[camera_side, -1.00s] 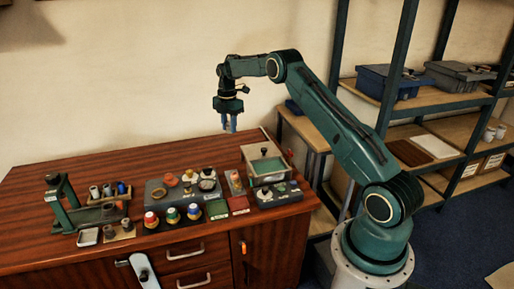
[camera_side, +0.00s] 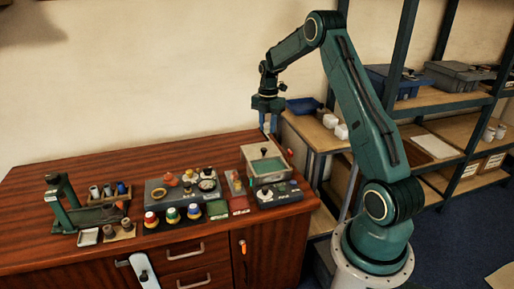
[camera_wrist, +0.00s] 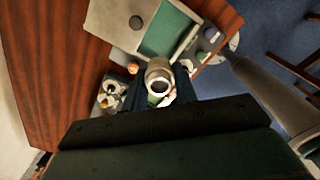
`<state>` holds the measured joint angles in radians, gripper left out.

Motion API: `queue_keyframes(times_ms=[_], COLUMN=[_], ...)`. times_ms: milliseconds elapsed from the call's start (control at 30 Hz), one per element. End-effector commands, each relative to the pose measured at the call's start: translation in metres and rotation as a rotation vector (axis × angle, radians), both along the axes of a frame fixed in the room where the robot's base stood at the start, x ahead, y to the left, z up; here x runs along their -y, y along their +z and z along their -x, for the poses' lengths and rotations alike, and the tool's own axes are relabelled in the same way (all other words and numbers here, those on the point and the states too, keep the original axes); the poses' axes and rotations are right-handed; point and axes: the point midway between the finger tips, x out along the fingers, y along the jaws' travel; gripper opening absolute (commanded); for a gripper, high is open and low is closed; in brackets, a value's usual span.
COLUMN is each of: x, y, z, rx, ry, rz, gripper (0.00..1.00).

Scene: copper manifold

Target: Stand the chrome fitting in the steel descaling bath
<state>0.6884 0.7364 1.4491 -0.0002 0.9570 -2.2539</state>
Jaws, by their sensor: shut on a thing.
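In the wrist view the chrome fitting (camera_wrist: 158,80), a pale metal ring-shaped piece seen end-on, sits between the jaws of my gripper (camera_wrist: 155,98). My gripper is shut on it. In the side view my gripper (camera_side: 268,122) points down, above and behind the steel descaling bath; the fitting is too small to make out there. The bath (camera_side: 253,179) is a grey box at the right end of the bench with green inside. A plate with a dark knob covers part of its top. It also shows in the wrist view (camera_wrist: 188,12), ahead of the fitting.
A control box (camera_side: 285,197) with knobs stands right in front of the bath. A grey block (camera_side: 157,194) with several fittings, coloured-cap bottles (camera_side: 172,215) and a green-framed rack (camera_side: 62,190) stand left. The bench's back left is clear.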

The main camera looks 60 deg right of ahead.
Motion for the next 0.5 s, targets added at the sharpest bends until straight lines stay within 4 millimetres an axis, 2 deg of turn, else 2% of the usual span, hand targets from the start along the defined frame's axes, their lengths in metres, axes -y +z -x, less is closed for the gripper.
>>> queue_keyframes(times_ms=[100, 333, 500], x=[0.000, 0.001, 0.000], y=[0.001, -0.001, -0.015], z=[0.006, 0.007, 0.007], rx=[0.000, 0.000, -0.001], ry=[0.005, 0.007, 0.006], rz=[0.000, 0.000, -0.001], gripper=[0.04, 0.04, 0.04])
